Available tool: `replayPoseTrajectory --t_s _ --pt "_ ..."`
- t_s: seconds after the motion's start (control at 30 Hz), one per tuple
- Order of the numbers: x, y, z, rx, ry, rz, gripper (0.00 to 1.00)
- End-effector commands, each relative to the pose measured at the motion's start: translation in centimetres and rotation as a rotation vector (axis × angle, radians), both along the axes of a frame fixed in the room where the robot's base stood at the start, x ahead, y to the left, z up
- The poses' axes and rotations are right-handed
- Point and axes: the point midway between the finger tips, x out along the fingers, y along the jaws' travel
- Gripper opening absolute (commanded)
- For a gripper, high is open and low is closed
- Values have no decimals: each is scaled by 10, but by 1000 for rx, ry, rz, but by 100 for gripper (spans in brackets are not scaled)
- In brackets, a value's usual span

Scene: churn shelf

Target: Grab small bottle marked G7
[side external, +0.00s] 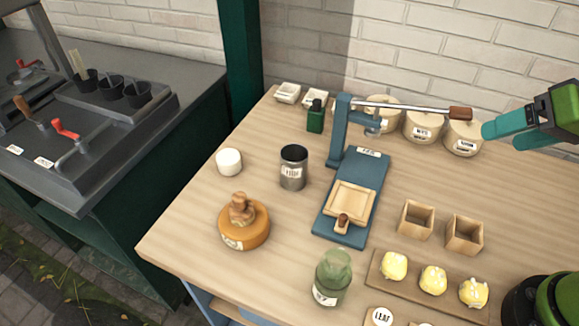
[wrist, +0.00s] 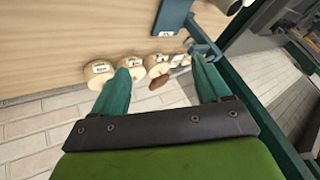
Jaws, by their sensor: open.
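A squat green bottle (side external: 332,278) with a rounded cap stands upright at the front of the wooden table in the side view. Its white label ends in a 7; the first character is too small to be sure of. A smaller dark green bottle (side external: 315,117) stands at the back left of the blue press, with no readable label. My gripper (side external: 501,136) is at the upper right, above the back of the table, far from both bottles. Its teal fingers are apart and empty, as the wrist view also shows (wrist: 160,65). Neither bottle can be made out in the wrist view.
A blue lever press (side external: 340,232) stands mid-table, its handle reaching towards round labelled crocks (side external: 463,138). A metal canister (side external: 293,168), white jar (side external: 229,162) and orange pot (side external: 243,227) stand left. Wooden boxes (side external: 465,234) and a board of yellow lumps (side external: 433,279) are right.

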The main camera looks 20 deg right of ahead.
Motion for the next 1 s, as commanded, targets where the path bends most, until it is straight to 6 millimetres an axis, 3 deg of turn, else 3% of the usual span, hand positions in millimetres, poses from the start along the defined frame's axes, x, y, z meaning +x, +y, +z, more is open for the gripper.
replayPoseTrajectory --t_s 0.37,0.5,0.77,0.87,1.0 --pt "0 0 0 -1 0 2 76" --pt "0 0 0 -1 0 2 93" --pt "0 1 0 -1 -1 3 94" --pt "0 9 -4 -2 17 40 94" --pt "11 51 -12 -34 99 205 94"
